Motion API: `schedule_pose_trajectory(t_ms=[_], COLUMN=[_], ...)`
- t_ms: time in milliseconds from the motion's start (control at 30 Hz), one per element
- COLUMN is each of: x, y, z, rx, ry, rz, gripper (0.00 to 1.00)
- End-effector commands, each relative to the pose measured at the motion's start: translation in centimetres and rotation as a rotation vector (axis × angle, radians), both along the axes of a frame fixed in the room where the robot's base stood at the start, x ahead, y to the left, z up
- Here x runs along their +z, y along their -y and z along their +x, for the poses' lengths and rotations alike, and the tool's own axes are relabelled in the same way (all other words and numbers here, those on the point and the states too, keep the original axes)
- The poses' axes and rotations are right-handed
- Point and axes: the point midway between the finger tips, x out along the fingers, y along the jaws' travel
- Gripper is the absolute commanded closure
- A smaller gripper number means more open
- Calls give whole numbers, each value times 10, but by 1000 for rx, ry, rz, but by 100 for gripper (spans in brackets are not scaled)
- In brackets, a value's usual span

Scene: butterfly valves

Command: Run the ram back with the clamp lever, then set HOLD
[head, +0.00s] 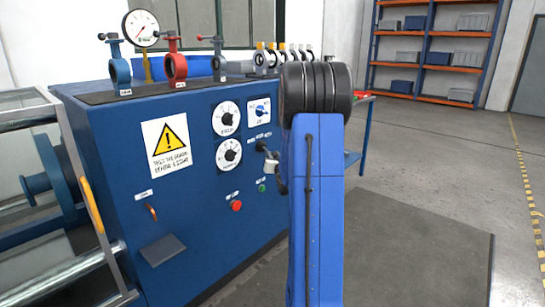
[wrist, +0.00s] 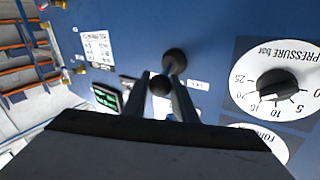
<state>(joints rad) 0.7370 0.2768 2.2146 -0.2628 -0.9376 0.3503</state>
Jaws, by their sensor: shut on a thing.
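The clamp lever, a short black lever with a round knob (wrist: 160,86), stands out from the blue cabinet front in the wrist view. My gripper (wrist: 165,95) is shut on it, with the knob between the two grey fingers. A second black round part (wrist: 175,61) shows just beyond the fingertips, against the panel. In the head view my gripper (head: 274,166) is at the panel, mostly hidden by my blue arm. A blue-and-white selector plate (head: 260,111) with a knob is above it. Its marks are too small to read, so I cannot tell its setting.
The pressure dial (wrist: 272,85) is close beside my gripper, with the force dial (wrist: 262,142) next to it. A red button (head: 236,205) and a green button (head: 262,187) are lower on the cabinet. Butterfly valves (head: 175,68) stand on top. The floor at right is clear.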

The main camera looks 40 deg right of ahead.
Motion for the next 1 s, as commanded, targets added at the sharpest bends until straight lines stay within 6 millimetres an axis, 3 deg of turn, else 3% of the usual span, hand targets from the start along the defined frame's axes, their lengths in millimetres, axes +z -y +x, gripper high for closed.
schedule_pose_trajectory(t_ms=[1000], x=[2], y=[44], z=[-5], rx=[406], ry=[3], rz=[-2], gripper=[100])
